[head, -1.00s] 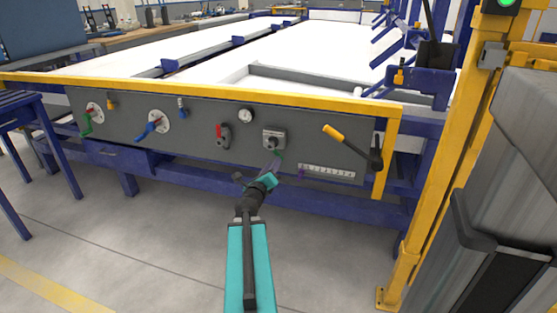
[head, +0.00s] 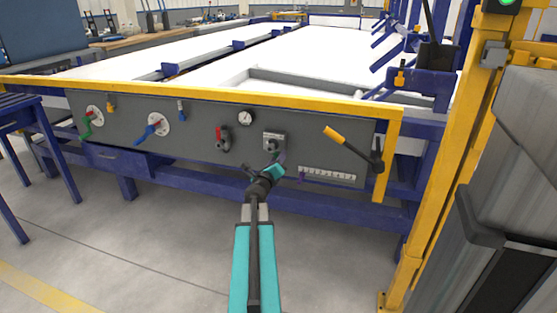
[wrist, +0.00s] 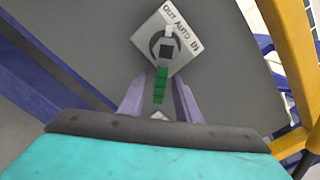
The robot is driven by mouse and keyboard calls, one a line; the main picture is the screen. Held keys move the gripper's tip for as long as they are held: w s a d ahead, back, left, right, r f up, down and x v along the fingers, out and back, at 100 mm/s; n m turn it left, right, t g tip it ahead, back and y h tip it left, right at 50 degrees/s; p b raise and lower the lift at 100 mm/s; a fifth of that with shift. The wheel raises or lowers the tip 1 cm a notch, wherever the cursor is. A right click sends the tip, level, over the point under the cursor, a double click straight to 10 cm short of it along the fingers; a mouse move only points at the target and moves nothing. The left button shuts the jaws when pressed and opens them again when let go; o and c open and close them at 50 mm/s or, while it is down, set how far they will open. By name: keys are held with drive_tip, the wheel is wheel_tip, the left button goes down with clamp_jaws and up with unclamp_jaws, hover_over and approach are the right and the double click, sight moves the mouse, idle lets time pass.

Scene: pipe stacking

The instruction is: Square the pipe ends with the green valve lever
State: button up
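The green valve lever (head: 86,127) hangs on its round white plate (head: 95,114) at the left end of the grey panel (head: 200,139). My gripper (head: 281,157) is far to its right, in front of the selector switch (head: 273,141). The green lever is outside the wrist view.
The panel also carries a blue lever (head: 150,130), a red-handled valve (head: 222,138), a gauge (head: 246,118) and a yellow-gripped lever (head: 350,145). A yellow rail (head: 200,92) runs above. A yellow post (head: 437,150) stands right. The floor in front is clear.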

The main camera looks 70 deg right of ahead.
drive_tip(key=shift+c, duration=0.3)
clamp_jaws()
drive_tip(key=shift+d, duration=0.15)
drive_tip(key=shift+w, duration=0.15)
